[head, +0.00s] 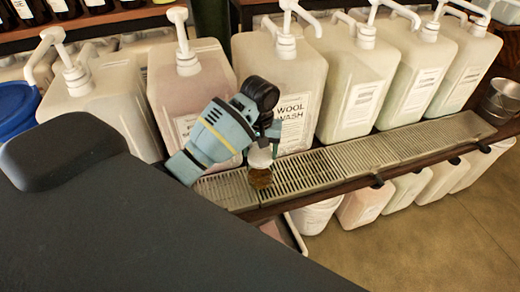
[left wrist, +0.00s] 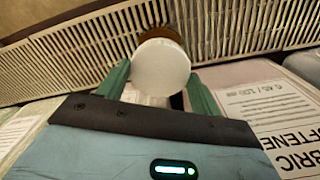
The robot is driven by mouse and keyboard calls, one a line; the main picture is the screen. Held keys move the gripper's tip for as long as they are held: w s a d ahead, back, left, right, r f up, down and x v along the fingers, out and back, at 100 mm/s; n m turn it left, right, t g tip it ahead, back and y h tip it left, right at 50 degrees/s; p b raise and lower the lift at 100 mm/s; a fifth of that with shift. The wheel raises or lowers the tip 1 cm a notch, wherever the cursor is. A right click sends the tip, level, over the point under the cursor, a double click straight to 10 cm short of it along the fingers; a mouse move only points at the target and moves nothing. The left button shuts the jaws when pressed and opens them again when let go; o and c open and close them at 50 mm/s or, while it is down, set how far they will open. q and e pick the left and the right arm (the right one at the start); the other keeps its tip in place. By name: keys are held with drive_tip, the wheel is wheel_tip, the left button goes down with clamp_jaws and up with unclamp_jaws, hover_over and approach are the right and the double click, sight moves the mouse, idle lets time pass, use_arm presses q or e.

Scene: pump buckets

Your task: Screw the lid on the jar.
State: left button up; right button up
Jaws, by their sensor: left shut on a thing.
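The jar (head: 260,178) is small and amber-brown and stands on the slatted metal drip tray (head: 310,172) in the head view. The white round lid (head: 261,157) is directly above its mouth. I cannot tell whether the lid touches the jar or is seated on its thread. My left gripper (head: 265,145) comes in from the left and is shut on the lid. In the left wrist view the lid (left wrist: 161,68) is between the two green fingers (left wrist: 160,82), and it hides most of the jar (left wrist: 163,33). My right gripper is not in view.
Several large pump jugs stand in a row behind the tray, including one labelled WOOL WASH (head: 292,118). The tray to the right of the jar is clear. Smaller jugs (head: 362,205) stand on a lower level. A metal bucket (head: 502,100) is at the far right.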

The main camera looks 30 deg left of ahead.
use_arm(q)
drive_tip(key=m, duration=0.3)
drive_tip(key=shift+m, duration=0.4)
drive_tip(key=m, duration=0.3)
drive_tip(key=shift+m, duration=0.4)
drive_tip(key=m, duration=0.6)
drive_tip(key=shift+m, duration=0.4)
drive_tip(key=o, duration=1.1)
